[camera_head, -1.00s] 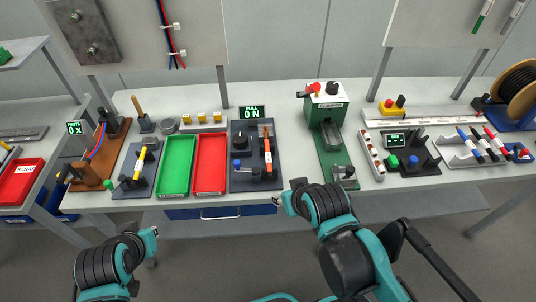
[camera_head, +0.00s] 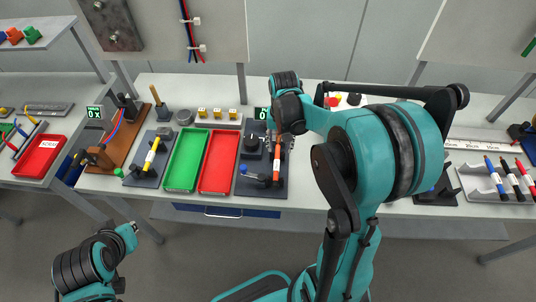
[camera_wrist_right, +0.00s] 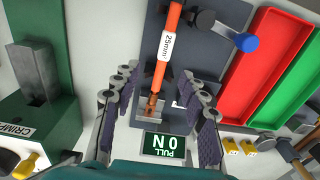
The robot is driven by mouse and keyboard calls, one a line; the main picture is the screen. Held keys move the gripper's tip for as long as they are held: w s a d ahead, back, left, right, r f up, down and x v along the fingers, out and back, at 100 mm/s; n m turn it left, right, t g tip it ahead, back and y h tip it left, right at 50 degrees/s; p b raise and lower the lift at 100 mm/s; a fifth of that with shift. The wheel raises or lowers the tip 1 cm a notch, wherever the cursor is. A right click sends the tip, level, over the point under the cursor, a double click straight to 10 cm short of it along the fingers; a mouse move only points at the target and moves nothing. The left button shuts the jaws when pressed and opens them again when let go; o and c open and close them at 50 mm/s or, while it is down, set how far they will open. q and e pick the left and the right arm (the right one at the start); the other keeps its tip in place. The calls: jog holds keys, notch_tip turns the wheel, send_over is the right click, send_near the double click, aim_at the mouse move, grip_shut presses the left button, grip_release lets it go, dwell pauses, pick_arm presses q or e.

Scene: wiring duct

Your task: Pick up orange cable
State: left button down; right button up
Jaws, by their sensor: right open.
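In the head view my right arm hides most of this gripper.
A red tray (camera_head: 218,165) and a green tray (camera_head: 186,160) lie left of the fixture. A blue-knobbed lever (camera_wrist_right: 244,42) sits beside the cable. A green crimper (camera_wrist_right: 38,105) and a "PULL ON" sign (camera_wrist_right: 163,144) are close to my right gripper.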

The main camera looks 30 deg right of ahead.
aim_at(277, 161)
jog(key=shift+w+f, duration=0.25)
jog(key=shift+f, duration=0.4)
jog(key=f+b, duration=0.1)
jog(key=f, duration=0.1)
jog(key=f+b, duration=0.1)
jog(key=f, duration=0.1)
jog(key=f+b, duration=0.1)
jog(key=f, duration=0.1)
jog(key=shift+s+a+f, duration=0.1)
jog(key=shift+a+f, duration=0.3)
grip_shut()
